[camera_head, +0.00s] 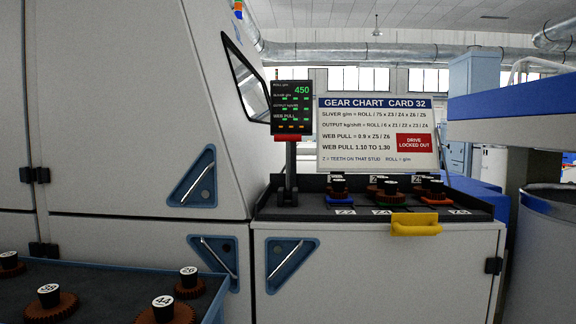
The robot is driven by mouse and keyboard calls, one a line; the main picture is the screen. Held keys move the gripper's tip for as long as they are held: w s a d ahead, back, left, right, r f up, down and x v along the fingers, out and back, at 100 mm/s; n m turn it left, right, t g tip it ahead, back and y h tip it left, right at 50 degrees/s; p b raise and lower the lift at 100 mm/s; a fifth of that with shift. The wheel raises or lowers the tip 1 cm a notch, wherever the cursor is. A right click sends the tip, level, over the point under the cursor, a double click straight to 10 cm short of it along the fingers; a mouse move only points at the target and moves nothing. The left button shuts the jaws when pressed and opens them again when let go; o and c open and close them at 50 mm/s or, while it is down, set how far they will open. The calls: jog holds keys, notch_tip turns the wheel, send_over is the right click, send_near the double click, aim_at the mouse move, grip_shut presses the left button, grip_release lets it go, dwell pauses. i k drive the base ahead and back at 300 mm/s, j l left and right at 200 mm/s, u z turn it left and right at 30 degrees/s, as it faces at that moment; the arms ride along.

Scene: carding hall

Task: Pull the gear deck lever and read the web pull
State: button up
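The gear deck (300,212) is a dark tray on top of a pale cabinet at the machine's side. A yellow lever handle (415,226) sticks out at its front edge. Gears with black hubs stand on the deck; blue, green and orange pieces show below some. A black display (291,107) stands on a post at the deck's left, with 450 in green beside ROLL. The SLIVER, OUTPUT and WEB PULL rows show only small green marks, with no readable number. A red bar is under the display. My gripper is not in view.
A chart board (375,134) behind the deck gives web pull 1.10 to 1.30 and a red DRIVE LOCKED OUT label. A blue-edged tray (105,272) at lower left holds several brown gears, one marked 44 (163,308). A grey drum (545,255) stands at right.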

aim_at(287, 139)
jog(key=i+l, duration=0.15)
jog(key=l, duration=0.2)
jog(key=i+l+u, duration=0.1)
jog(key=l, duration=0.25)
jog(key=i+l, duration=0.25)
jog(key=i, duration=0.5)
